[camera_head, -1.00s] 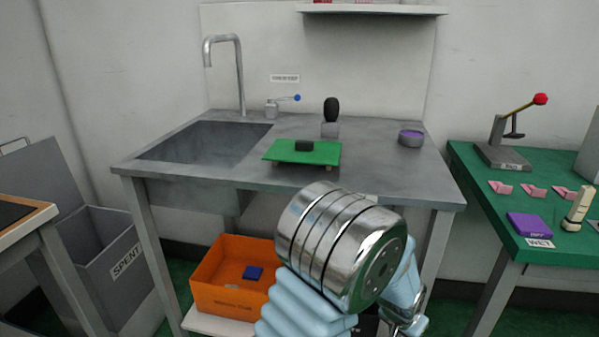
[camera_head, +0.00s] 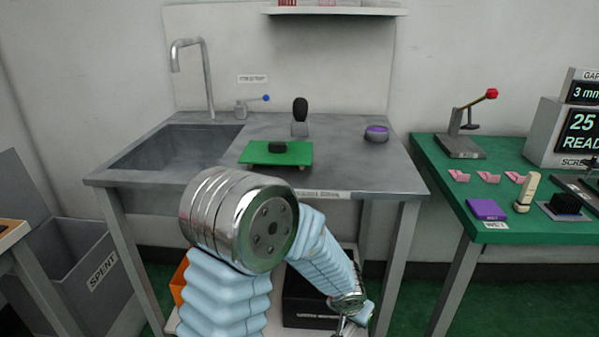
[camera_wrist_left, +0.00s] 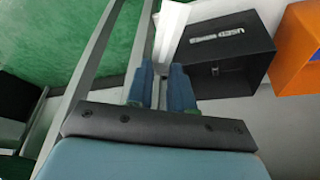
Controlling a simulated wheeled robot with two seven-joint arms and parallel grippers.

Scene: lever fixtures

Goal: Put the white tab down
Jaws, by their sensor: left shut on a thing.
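My left gripper (camera_wrist_left: 160,88) is shut on a white tab (camera_wrist_left: 170,32), a pale strip that stands out beyond the fingertips in the left wrist view. The tab's held end is hidden between the fingers. In the head view my left arm reaches down in front of the sink bench, and the gripper (camera_head: 346,322) is low at the bottom edge, partly cut off; the tab is not clear there. A black box (camera_wrist_left: 225,48) with a "USED" label lies just beside the tab in the wrist view; I cannot tell whether they touch. My right gripper is not in view.
An orange bin (camera_wrist_left: 298,45) stands beside the black box on the bench's low shelf. A bench leg (camera_head: 402,265) rises close to the gripper. The sink bench (camera_head: 350,170) holds a green board (camera_head: 277,153). A green table (camera_head: 440,165) stands right.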

